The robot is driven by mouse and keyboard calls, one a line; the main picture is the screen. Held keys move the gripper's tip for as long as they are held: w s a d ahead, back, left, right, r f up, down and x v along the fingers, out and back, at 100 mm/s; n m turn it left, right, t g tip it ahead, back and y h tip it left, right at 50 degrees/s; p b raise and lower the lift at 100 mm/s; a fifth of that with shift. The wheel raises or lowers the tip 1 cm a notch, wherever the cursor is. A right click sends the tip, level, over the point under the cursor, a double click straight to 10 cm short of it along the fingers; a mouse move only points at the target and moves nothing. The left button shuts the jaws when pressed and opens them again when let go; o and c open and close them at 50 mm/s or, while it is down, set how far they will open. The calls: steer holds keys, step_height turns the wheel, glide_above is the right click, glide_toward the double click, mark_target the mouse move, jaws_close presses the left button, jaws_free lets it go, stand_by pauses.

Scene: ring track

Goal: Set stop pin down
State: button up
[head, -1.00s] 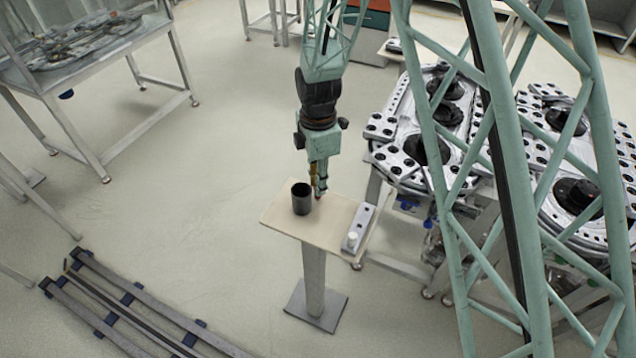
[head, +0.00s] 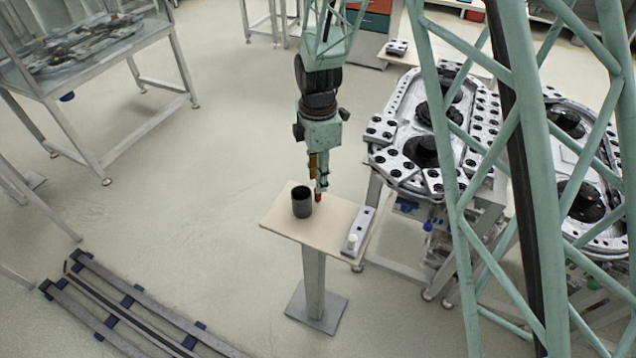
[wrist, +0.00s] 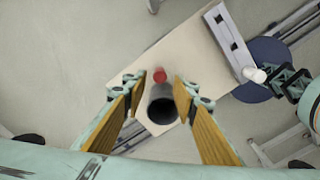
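The stop pin appears as a small red-topped piece (head: 318,197) standing on the small beige pedestal table (head: 335,217), just right of a black cup (head: 302,203). In the wrist view the red top (wrist: 159,76) lies between my spread fingers, beside the dark cup (wrist: 162,108). My gripper (head: 319,181) points down just above the pin. In the wrist view my gripper (wrist: 160,80) is open, with clear gaps between both yellow-brown finger pads and the red top. The pin's lower part is hard to make out.
A grey bar with a white peg (head: 352,240) lies along the table's right edge. Workstations with grey-and-black ring tracks (head: 425,150) stand close on the right. Open floor surrounds the table's left side.

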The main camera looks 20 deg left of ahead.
step_height(320, 180, up, 9)
steer(key=shift+f, duration=0.2)
stand_by(0.3)
steer(key=shift+d, duration=0.1)
stand_by(0.8)
